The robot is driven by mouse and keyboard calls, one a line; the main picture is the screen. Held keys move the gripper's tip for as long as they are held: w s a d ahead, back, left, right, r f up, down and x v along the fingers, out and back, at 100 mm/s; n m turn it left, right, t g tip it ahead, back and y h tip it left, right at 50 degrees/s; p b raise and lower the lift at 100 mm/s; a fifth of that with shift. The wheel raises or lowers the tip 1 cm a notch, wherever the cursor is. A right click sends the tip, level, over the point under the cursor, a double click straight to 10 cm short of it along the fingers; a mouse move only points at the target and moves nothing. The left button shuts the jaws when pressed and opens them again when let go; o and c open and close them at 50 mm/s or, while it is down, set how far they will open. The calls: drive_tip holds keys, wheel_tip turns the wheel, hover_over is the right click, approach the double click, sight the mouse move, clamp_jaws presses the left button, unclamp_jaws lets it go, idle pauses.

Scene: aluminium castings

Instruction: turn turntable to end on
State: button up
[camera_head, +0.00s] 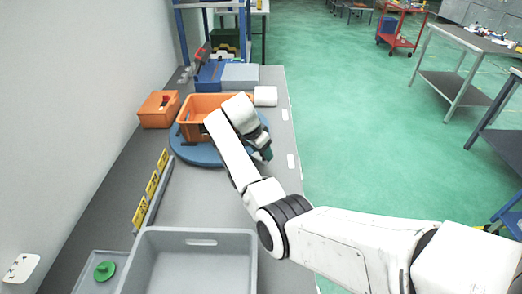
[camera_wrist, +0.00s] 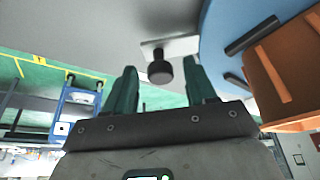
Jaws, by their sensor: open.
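The turntable is a round blue disc (camera_head: 190,151) on the grey bench, with an orange crate (camera_head: 187,131) on top. The crate's long side runs roughly across the bench. My gripper (camera_head: 264,154) is at the disc's right edge, near the bench's right edge; my arm hides part of the disc and crate. In the wrist view the green fingers of my gripper (camera_wrist: 160,68) are open. A dark round knob on a pale plate (camera_wrist: 184,45) shows between them, apparently ungripped. The blue disc (camera_wrist: 222,45) and the crate (camera_wrist: 288,75) are right of the fingers there, with dark bars on the disc.
A smaller orange box (camera_head: 158,110) stands left of the turntable. A white roll (camera_head: 266,96) and blue and grey boxes (camera_head: 212,75) are behind it. A grey tray (camera_head: 190,242) and yellow number signs (camera_head: 152,186) are nearer. Green floor is open to the right.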

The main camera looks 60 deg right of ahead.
drive_tip(key=shift+r, duration=0.1)
drive_tip(key=b+v, duration=0.1)
drive_tip(key=v, duration=0.9)
drive_tip(key=shift+a+r, duration=0.2)
drive_tip(key=shift+r, duration=0.1)
drive_tip(key=shift+f, duration=0.1)
